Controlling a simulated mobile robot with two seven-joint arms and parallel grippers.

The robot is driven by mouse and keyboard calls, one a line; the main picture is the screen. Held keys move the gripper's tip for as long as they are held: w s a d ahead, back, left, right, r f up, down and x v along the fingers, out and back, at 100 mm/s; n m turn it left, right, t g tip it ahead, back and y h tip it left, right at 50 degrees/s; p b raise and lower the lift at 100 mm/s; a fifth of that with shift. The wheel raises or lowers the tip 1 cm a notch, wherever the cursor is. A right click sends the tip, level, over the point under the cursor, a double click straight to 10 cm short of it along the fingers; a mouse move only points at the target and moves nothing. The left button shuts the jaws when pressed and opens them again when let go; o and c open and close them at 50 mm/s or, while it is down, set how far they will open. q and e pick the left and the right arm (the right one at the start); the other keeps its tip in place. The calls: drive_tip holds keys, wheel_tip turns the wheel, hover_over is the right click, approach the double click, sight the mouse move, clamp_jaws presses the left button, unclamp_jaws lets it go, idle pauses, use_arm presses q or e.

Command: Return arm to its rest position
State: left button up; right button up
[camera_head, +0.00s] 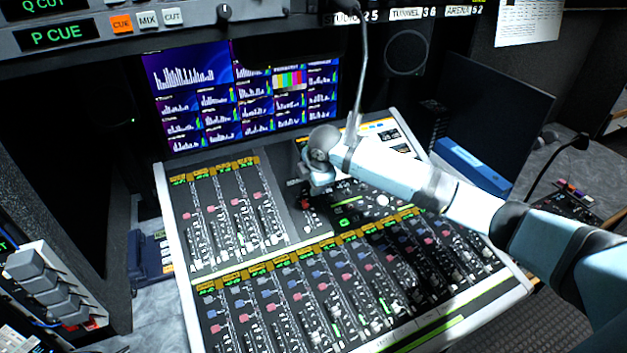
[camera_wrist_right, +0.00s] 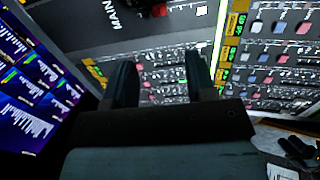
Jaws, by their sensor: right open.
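My right arm (camera_head: 450,195) comes in from the right and reaches across the mixing console (camera_head: 288,225). Its wrist end (camera_head: 322,150) is above the upper middle of the console, near the thin microphone stem. In the right wrist view my right gripper (camera_wrist_right: 162,78) is open, with its two dark fingers apart and nothing between them. The console's rows of knobs and faders lie beyond the fingertips. I cannot make out the fingers clearly in the head view. My left gripper is not in view.
A gooseneck microphone (camera_head: 361,70) rises close by the wrist end. A screen wall (camera_head: 240,95) stands behind the console. A dark monitor (camera_head: 490,110) and a blue box (camera_head: 470,165) stand behind the arm at right. Another control panel (camera_head: 60,285) is at left.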

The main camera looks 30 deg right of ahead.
idle(0.5)
